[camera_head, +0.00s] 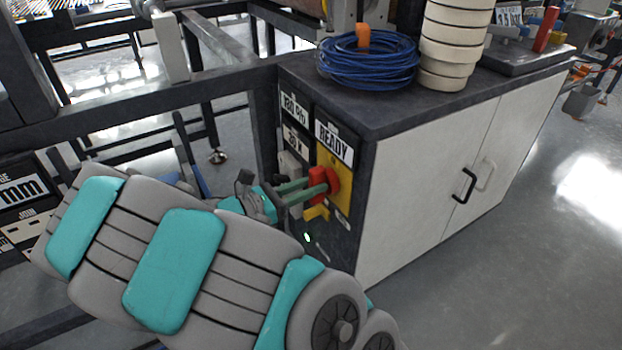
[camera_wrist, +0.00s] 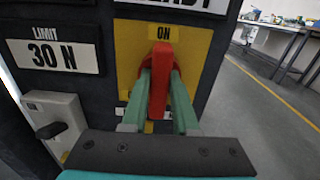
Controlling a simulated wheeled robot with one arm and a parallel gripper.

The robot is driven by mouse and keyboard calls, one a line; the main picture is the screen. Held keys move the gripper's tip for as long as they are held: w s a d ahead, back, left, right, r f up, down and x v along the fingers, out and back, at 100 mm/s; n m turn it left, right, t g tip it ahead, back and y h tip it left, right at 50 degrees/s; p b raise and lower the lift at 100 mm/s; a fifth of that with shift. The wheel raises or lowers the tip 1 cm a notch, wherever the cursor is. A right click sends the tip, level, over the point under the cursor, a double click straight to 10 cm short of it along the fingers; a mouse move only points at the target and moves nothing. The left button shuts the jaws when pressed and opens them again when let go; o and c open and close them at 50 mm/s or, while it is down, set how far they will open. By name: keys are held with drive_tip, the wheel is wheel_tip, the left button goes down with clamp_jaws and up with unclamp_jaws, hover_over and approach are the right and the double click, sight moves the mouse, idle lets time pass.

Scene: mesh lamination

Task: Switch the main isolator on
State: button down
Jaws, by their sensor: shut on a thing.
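The main isolator's red handle (camera_head: 332,181) sits on a yellow plate (camera_head: 343,202) on the dark end face of a cabinet. In the wrist view the red handle (camera_wrist: 162,62) stands upright, with its top just under the ON label (camera_wrist: 163,33). My gripper (camera_head: 306,190) reaches it from the left. In the wrist view its two green fingers (camera_wrist: 160,98) lie on either side of the handle, shut on it. The fingers and the dark gripper body hide the lower part of the plate.
A READY sign (camera_head: 334,142) is above the plate. A LIMIT 30 N sign (camera_wrist: 53,54) and a grey box with a black lever (camera_wrist: 52,129) are to the left. Blue cable (camera_head: 367,62) and cream rolls (camera_head: 453,45) rest on the cabinet top.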

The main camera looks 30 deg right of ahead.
idle(0.3)
drive_tip(key=c, duration=0.7)
unclamp_jaws()
drive_tip(key=shift+s+a+b, duration=0.15)
drive_tip(key=shift+a+b, duration=0.25)
drive_tip(key=shift+a, duration=3.55)
drive_tip(key=s+d+f+m+g+y, duration=0.1)
drive_tip(key=s+d+m+g+y, duration=0.3)
drive_tip(key=s, duration=0.4)
drive_tip(key=s+d+f+m+g+y, duration=0.1)
drive_tip(key=s+d+m+g+y, duration=0.1)
drive_tip(key=s+m+y, duration=0.35)
drive_tip(key=s+a+m+t+y, duration=0.1)
drive_tip(key=s+a+m+y, duration=0.1)
drive_tip(key=s+a+m, duration=0.1)
drive_tip(key=s+a+m+t+y, duration=0.1)
drive_tip(key=s+a+m+y, duration=0.2)
drive_tip(key=s+a, duration=0.1)
drive_tip(key=s+a+m+t+y, duration=0.1)
drive_tip(key=s+a+m+y, duration=0.2)
drive_tip(key=s+a, duration=0.1)
drive_tip(key=shift+s+f+t+y, duration=0.2)
drive_tip(key=shift+f+t+y, duration=0.05)
drive_tip(key=shift+f+t, duration=0.05)
